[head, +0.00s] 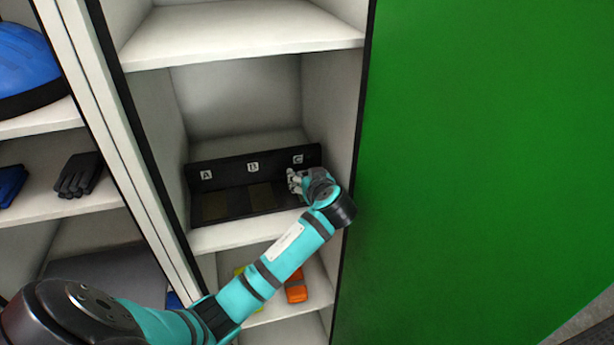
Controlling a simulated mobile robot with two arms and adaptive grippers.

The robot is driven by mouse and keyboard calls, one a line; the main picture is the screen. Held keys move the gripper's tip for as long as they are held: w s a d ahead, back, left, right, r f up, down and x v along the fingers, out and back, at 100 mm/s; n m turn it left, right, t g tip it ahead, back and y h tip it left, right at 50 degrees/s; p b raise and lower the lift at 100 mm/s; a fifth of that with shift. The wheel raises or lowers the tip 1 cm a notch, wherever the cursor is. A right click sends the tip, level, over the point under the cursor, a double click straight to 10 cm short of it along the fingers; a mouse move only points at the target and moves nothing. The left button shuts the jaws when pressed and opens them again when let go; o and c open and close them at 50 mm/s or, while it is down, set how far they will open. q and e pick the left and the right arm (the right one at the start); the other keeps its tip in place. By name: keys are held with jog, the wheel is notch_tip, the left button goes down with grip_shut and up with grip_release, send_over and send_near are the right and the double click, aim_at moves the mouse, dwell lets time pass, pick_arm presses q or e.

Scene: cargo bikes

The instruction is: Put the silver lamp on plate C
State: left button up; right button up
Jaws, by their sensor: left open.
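A black stand (227,176) with labels A, B and C sits on the middle shelf of the white cabinet. Plate A (215,207) and plate B (262,196) show as bare dark squares. Plate C, at the right end under its label (297,159), is mostly hidden by my left gripper and wrist. My left gripper (294,183) is at the C position, in front of the stand's back wall, and open. I cannot make out the silver lamp; it may be hidden behind the gripper. My right gripper is not in view.
The cabinet's right side wall (338,120) is close to my left wrist. An upper shelf (240,40) hangs above. An orange item (296,287) lies on the shelf below. Black gloves (78,175) and a blue helmet-like object (25,65) are at left. A green panel (490,150) fills the right.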

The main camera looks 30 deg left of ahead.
pick_arm(q)
jog(key=shift+r, duration=0.25)
jog(key=shift+r+p, duration=0.55)
jog(key=shift+p, duration=0.1)
jog(key=b+v, duration=0.2)
jog(key=v, duration=1)
jog(key=shift+f, duration=0.2)
